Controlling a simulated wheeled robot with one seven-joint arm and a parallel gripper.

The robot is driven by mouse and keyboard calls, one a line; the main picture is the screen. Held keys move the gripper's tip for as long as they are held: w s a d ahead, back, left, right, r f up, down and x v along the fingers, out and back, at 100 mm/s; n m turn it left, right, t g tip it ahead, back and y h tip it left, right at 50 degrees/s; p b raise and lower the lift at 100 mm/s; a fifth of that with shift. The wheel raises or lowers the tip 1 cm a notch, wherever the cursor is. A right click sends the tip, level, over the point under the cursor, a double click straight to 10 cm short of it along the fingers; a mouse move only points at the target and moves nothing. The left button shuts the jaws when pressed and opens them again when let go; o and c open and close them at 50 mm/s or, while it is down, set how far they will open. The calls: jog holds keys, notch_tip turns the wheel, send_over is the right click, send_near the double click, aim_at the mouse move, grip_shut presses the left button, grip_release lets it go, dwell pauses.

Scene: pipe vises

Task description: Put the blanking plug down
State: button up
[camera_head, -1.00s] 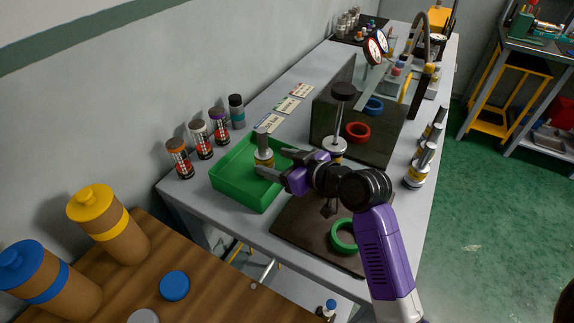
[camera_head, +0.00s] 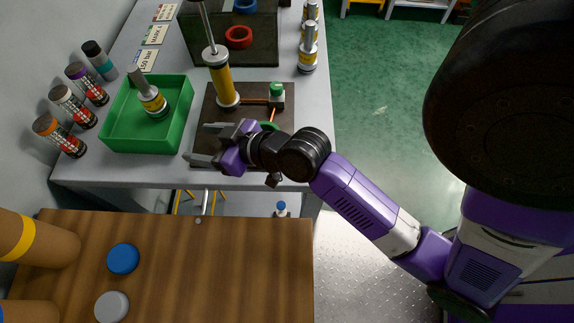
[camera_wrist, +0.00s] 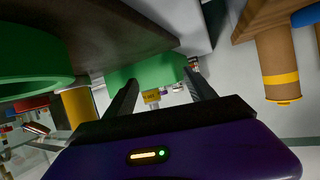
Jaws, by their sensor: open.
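The blanking plug (camera_head: 151,97), a silver cylinder with a yellow band, stands in the green tray (camera_head: 182,128) on the grey bench. It looks upright, leaning in the picture like the bottles nearby. My gripper (camera_head: 198,143) is open and empty, right of and in front of the plug, apart from it, over the bench's front part. In the wrist view, the green tray (camera_wrist: 145,68) shows beyond my spread fingers (camera_wrist: 162,92), with a small yellow-banded piece, apparently the plug (camera_wrist: 151,96), between them.
A dark plate (camera_head: 215,100) right of the tray carries a yellow post (camera_head: 219,82) and a green ring (camera_head: 269,126), partly behind my gripper. Several small bottles (camera_head: 75,105) line the tray's left. Similar plugs (camera_head: 308,55) stand at the bench's right edge. A wooden table (camera_head: 220,265) is in front.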

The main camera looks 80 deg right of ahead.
jog(key=s+a, duration=0.2)
jog(key=s, duration=0.2)
jog(key=s+a, duration=0.2)
jog(key=s, duration=0.2)
jog(key=s+a+f, duration=0.1)
jog(key=s+a, duration=0.2)
jog(key=s, duration=0.1)
jog(key=s+a+r, duration=0.1)
jog(key=s, duration=0.1)
jog(key=s+a+r+n+t+y, duration=0.1)
jog(key=s+r, duration=0.1)
jog(key=s, duration=0.1)
jog(key=s+a+r+n, duration=0.1)
jog(key=s, duration=0.2)
jog(key=shift+s+a+r+t+y, duration=0.2)
jog(key=shift+a+t+y, duration=0.1)
jog(key=shift+a+y, duration=0.1)
jog(key=shift+s+a+r, duration=0.15)
jog(key=shift+s+r, duration=0.15)
